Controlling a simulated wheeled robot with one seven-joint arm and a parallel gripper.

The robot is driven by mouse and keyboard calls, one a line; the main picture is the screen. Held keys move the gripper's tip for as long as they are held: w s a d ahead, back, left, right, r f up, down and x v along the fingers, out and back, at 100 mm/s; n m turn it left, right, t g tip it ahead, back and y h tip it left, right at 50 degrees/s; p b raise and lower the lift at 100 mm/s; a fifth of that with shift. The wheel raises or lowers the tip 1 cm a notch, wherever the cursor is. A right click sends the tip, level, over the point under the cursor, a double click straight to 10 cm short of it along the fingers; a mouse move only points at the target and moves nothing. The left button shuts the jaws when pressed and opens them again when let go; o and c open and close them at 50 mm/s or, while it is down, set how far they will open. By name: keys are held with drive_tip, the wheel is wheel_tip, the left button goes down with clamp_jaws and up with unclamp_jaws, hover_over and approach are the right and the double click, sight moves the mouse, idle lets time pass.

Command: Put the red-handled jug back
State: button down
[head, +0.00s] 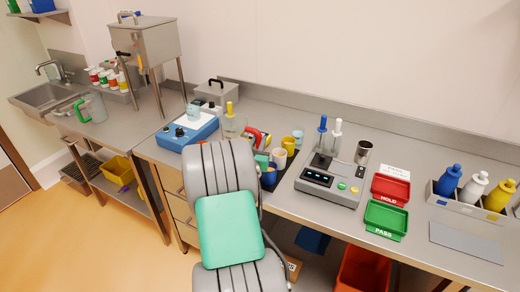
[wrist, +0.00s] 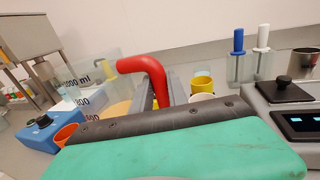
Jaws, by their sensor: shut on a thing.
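The red-handled jug is a clear jug (wrist: 85,85) with millilitre marks and a red handle (wrist: 150,72). In the head view my own arm hides most of the gripper and the lower jug. I cannot tell whether the jug's base touches the bench. Something pale orange shows in or behind the jug.
A blue balance (head: 187,133) stands left of the jug. Several cups, one yellow (head: 289,143), stand close on the right, before a grey weighing device (head: 330,182). A green-handled jug (head: 93,107) and hopper (head: 146,42) are on the left. Red (head: 391,189) and green trays (head: 386,219) lie right.

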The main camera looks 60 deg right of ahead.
drive_tip(key=shift+s+d+f, duration=0.15)
drive_tip(key=shift+d+f, duration=0.05)
drive_tip(key=shift+d, duration=0.05)
drive_tip(key=shift+d+f, duration=0.1)
drive_tip(key=shift+f, duration=1.65)
drive_tip(key=c, duration=1.8)
unclamp_jaws()
drive_tip(key=shift+f, duration=0.2)
drive_tip(key=o, duration=0.5)
drive_tip(key=shift+r, duration=0.1)
